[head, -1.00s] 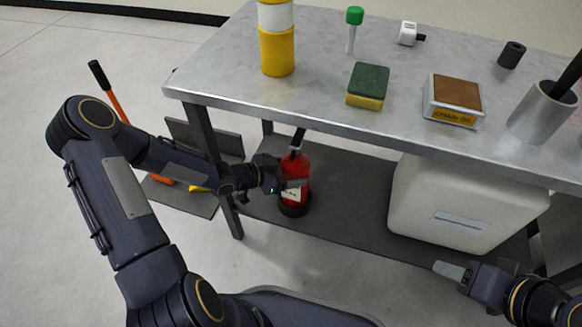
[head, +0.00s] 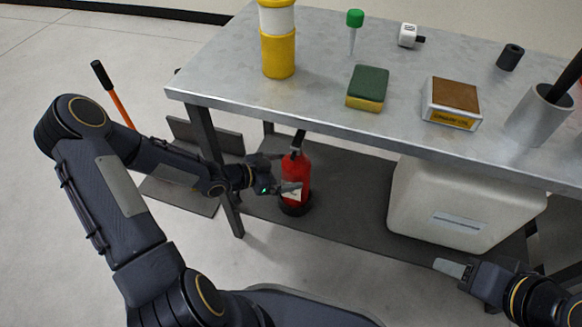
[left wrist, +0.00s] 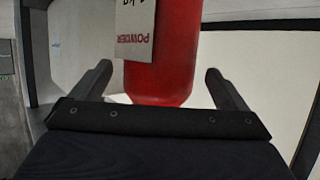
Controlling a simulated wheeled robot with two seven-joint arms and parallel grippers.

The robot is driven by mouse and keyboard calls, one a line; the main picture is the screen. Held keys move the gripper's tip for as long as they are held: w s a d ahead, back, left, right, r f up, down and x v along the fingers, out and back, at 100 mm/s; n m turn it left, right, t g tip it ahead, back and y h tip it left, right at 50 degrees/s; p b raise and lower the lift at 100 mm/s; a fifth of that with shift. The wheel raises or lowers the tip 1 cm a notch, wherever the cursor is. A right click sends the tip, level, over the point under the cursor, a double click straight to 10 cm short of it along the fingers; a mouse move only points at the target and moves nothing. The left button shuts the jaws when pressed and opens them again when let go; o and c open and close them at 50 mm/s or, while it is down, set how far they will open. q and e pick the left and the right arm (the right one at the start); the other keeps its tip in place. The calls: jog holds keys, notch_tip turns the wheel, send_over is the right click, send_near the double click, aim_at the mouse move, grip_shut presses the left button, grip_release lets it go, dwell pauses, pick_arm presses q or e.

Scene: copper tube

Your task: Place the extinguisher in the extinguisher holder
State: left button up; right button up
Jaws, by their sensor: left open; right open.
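The red fire extinguisher (head: 298,172), with a black top and dark base, stands upright on the lower shelf under the table. My left gripper (head: 283,173) is open at its left side. In the left wrist view the extinguisher (left wrist: 165,60) and its white label show ahead, between the spread fingers (left wrist: 160,82); it appears ungripped, and whether a finger touches it is unclear. My right gripper (head: 453,268) is open and empty at lower right, in front of the white box. I cannot surely identify an extinguisher holder.
The metal table (head: 320,105) overhangs the lower shelf (head: 345,195); its front leg (head: 222,180) is close to my left arm. A white box (head: 460,205) fills the shelf's right. A dark plate (head: 185,195) and an orange-handled tool (head: 118,105) are at left. The tabletop holds a sponge (head: 368,85) and other items.

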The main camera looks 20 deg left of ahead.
pick_arm(q)
jog(key=p+v, duration=0.3)
jog(key=v, duration=0.6)
jog(key=shift+s, duration=0.15)
jog(key=shift+a, duration=0.15)
